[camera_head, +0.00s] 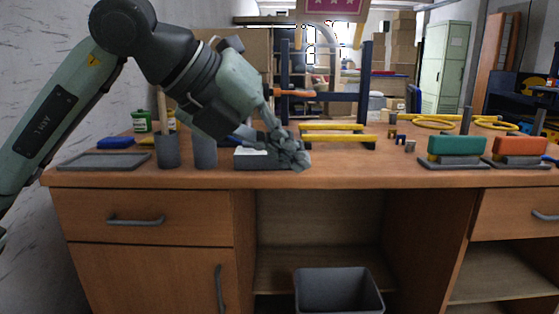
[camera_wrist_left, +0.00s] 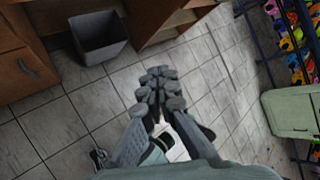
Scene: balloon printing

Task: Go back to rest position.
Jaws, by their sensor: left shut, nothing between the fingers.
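My left arm reaches in from the left in the head view. Its gripper (camera_head: 288,152) points down in front of the desk's middle part, with its fingers together and nothing between them. It overlaps a grey box-like item (camera_head: 262,158) on the desk in the picture; I cannot tell whether they touch. In the left wrist view the closed fingertips (camera_wrist_left: 160,85) stand over the tiled floor. My right gripper is not in view.
The wooden desk (camera_head: 400,179) holds a grey tray (camera_head: 104,161), grey cups (camera_head: 167,151), a blue frame with yellow bars (camera_head: 338,138), and green (camera_head: 455,146) and orange (camera_head: 520,146) stamp-like blocks. A grey bin (camera_head: 339,290) stands below. Tiled floor (camera_wrist_left: 80,118) is open.

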